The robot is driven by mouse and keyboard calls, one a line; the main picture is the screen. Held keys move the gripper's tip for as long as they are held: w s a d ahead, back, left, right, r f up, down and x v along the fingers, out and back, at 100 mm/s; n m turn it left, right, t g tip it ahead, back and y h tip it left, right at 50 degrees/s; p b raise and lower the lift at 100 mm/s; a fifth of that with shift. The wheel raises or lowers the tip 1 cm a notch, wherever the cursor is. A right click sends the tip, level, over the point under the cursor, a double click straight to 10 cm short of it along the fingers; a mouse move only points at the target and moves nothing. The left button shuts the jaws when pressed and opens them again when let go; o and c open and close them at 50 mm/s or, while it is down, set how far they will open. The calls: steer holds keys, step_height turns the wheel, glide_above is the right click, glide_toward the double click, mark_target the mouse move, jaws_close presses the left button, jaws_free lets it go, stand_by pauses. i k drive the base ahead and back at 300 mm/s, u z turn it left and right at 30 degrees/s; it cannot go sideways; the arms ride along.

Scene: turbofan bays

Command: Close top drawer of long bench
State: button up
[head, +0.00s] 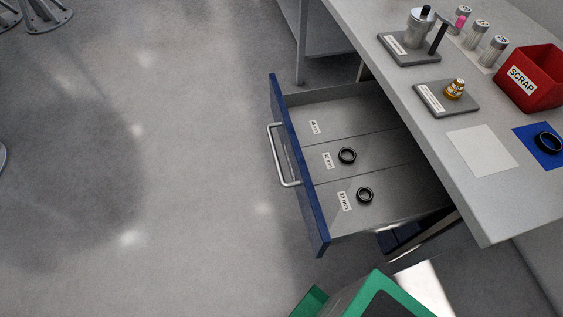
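The top drawer (300,180) of the long bench (485,215) stands pulled out to the left from under the bench top. Its front is blue with a silver bar handle (275,155) on the outer face. The drawer has three labelled compartments. One black ring (347,155) lies in the middle compartment and another black ring (364,195) lies in the near one. The far compartment shows only its label. My gripper is not in this view.
On the bench top are a red SCRAP bin (531,80), a metal cup on a stand (420,30), several shakers (476,33), a small orange jar (455,89), a white sheet (482,151) and a blue mat (540,158) with a black ring. Floor left of the drawer is clear. A green object (365,295) shows at the bottom.

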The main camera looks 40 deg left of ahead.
mark_target(312, 126)
steer(key=u, duration=2.7)
steer(key=k, duration=0.85)
steer(key=z, duration=0.8)
steer(key=i, duration=1)
